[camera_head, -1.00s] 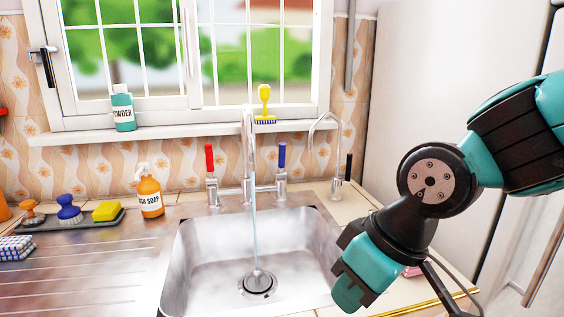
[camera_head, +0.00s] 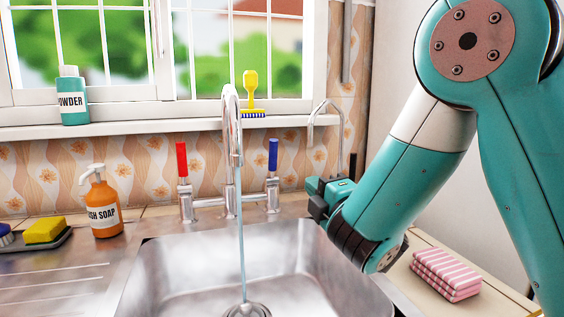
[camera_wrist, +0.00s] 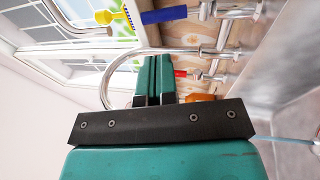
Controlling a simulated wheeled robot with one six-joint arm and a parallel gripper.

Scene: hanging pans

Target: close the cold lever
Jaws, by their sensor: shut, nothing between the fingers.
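The blue cold lever (camera_head: 273,156) stands upright on the right side of the chrome tap (camera_head: 231,150). A stream of water runs from the spout into the sink. The red lever (camera_head: 182,160) stands upright on the left. My gripper (camera_head: 312,197) is just right of the blue lever and apart from it, pointing left. In the wrist view my gripper (camera_wrist: 155,72) shows its two teal fingers together with nothing between them. There the blue lever (camera_wrist: 163,15) lies above the fingertips and the red lever (camera_wrist: 180,73) shows just past them.
The sink (camera_head: 290,262) is below. A thin second spout (camera_head: 325,110) rises behind my gripper. An orange soap bottle (camera_head: 104,205) stands left, and a pink striped cloth (camera_head: 447,273) lies right. A powder bottle (camera_head: 72,98) and yellow brush (camera_head: 251,92) are on the sill.

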